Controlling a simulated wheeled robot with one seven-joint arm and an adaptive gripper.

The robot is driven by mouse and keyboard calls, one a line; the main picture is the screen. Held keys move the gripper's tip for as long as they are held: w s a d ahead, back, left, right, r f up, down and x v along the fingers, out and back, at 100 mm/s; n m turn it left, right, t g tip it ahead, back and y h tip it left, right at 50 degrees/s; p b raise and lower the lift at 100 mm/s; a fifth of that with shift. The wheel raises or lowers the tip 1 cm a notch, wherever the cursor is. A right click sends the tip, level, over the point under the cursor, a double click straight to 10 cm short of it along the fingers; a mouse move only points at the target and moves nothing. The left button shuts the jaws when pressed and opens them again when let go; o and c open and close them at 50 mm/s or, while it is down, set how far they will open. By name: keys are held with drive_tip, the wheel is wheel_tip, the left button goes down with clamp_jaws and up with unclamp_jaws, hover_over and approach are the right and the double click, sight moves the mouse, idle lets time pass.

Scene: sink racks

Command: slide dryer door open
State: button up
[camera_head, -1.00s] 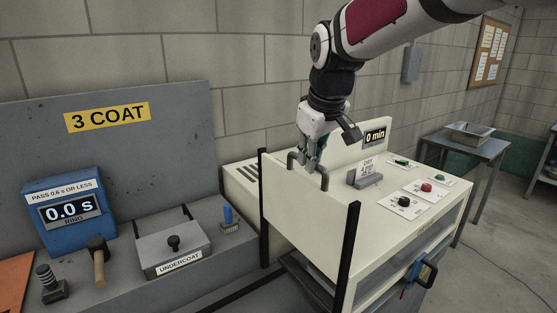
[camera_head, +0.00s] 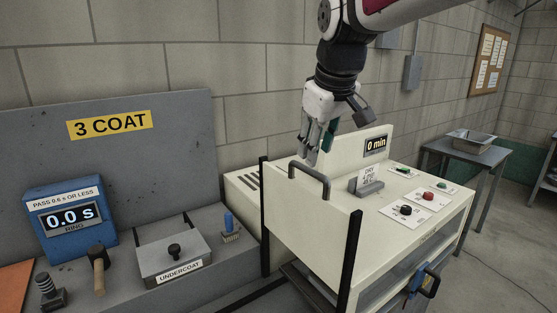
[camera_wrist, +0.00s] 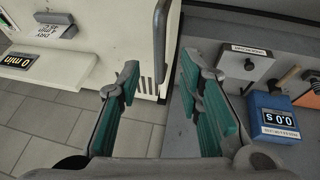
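The dryer is a cream box (camera_head: 398,228) with a front door panel (camera_head: 300,212) between two black upright rails.
A "0 min" display (camera_head: 376,146), a grey sign holder (camera_head: 366,188) and several knobs sit on the dryer top. Left is a grey bench with an undercoat box (camera_head: 172,258) and a blue timer (camera_head: 68,218). A side table (camera_head: 466,152) stands at right.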

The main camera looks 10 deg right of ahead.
drive_tip(key=v, duration=0.6)
drive_tip(key=shift+r, duration=0.1)
drive_tip(key=s+f+m, duration=0.2)
drive_tip(key=s+f, duration=0.5)
drive_tip(key=s, duration=0.3)
drive_tip(key=s+f+m, duration=0.3)
drive_tip(key=s+f, duration=0.4)
drive_tip(key=s, duration=0.4)
drive_tip(key=shift+f+t, duration=0.3)
drive_tip(key=shift+d, duration=0.1)
